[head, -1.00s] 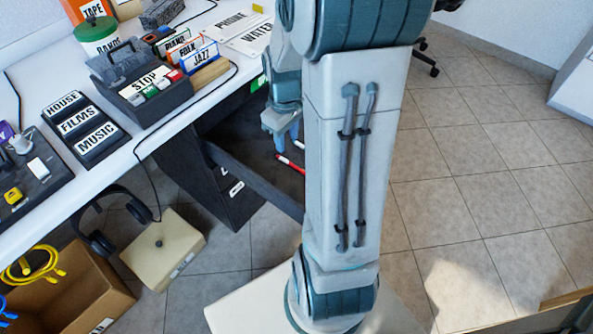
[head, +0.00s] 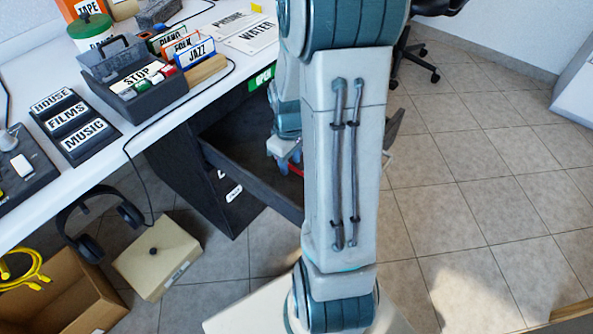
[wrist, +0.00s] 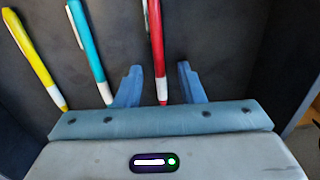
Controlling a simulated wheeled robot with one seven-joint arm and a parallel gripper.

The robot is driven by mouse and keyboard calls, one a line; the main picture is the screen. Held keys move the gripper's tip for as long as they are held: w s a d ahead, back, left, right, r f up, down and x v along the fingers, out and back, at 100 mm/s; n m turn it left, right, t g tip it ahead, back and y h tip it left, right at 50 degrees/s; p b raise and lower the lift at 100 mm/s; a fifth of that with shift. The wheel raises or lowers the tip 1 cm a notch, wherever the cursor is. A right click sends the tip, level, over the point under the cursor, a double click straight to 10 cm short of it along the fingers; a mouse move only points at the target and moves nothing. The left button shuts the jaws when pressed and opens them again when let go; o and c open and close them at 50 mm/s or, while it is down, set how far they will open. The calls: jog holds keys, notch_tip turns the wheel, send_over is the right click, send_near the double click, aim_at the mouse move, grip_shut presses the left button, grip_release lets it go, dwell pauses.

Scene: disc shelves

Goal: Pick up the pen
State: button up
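In the wrist view three pens lie in a dark drawer: a yellow and white pen (wrist: 35,58) at left, a teal and white pen (wrist: 87,50), and a red and white pen (wrist: 156,45). My gripper (wrist: 159,70) is open, with one finger on each side of the red pen and a gap to both. The teal pen passes close outside the left finger. In the head view my gripper (head: 284,162) is low in the open drawer, mostly hidden by my arm. A bit of red beside it looks like the red pen.
The open drawer's side wall (head: 250,177) stands left of my gripper, under the white desk (head: 150,130). A dark organiser (head: 155,100) and label blocks (head: 75,125) stand on the desk. A box (head: 155,255) and headphones are below.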

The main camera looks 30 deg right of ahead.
grip_shut()
